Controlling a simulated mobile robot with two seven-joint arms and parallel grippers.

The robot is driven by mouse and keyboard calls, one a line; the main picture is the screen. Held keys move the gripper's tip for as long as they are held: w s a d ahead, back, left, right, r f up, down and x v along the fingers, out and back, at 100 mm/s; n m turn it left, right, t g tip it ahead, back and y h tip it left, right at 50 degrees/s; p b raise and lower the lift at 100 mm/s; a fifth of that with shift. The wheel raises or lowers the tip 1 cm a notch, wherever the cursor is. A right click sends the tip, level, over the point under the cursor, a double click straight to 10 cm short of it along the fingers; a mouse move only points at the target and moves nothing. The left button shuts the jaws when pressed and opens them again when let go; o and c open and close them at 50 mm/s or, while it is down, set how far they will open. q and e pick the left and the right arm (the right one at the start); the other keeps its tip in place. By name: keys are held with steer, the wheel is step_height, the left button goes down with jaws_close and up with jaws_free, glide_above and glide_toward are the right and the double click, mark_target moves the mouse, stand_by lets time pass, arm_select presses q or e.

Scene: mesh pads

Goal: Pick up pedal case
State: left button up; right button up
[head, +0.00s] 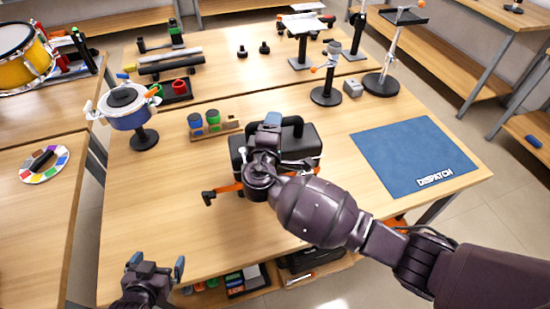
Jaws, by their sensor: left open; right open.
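The pedal case (303,141) looks like a dark box with light edging and a black handle on top, standing on the wooden table near the middle. My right gripper (270,125) is open above the left part of the case, close to the handle. The gripper and wrist hide part of the case, and I cannot tell whether they touch it. My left gripper (155,267) is open and empty, low at the front left near the table's front edge, well apart from the case.
A blue mat (410,155) marked DISPATCH lies flat and bare on the right. A wooden rack (215,129) with colored jars stands behind left of the case. A blue drum on a stand (128,108) is at the left. Black stands (326,95) are at the back. The front left tabletop is clear.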

steer(key=shift+w+d, duration=0.15)
steer(key=shift+w, duration=0.75)
jaws_close()
stand_by(0.7)
steer(key=shift+r, duration=0.15)
